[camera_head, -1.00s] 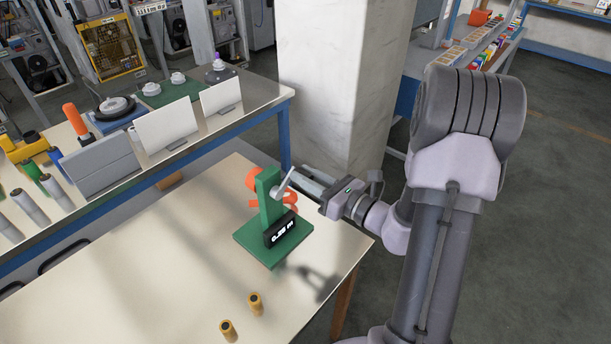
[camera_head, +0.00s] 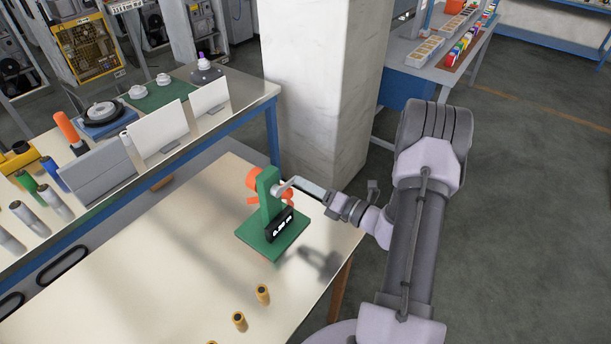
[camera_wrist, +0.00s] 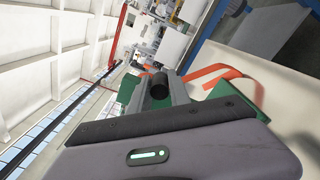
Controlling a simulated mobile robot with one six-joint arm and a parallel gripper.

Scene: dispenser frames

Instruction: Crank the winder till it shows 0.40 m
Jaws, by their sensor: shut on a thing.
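The winder (camera_head: 268,205) is a green stand on a green base plate on the cream table, with an orange reel (camera_head: 253,180) behind its post. Its black display (camera_head: 280,226) shows white digits too small to read surely. A pale crank (camera_head: 284,186) sticks out at the upper right of the post. My gripper (camera_head: 304,186) reaches in from the right and is shut on the crank's handle. In the wrist view a dark round handle (camera_wrist: 158,85) shows at the fingers, with green winder parts (camera_wrist: 127,90) and an orange band (camera_wrist: 212,76) beyond.
Several yellow-brown cylinders, one of them a small spool (camera_head: 262,294), stand in front of the winder on the table (camera_head: 150,285). A pale pillar (camera_head: 320,90) rises behind. A side bench (camera_head: 110,175) with panels and rolls is at the left.

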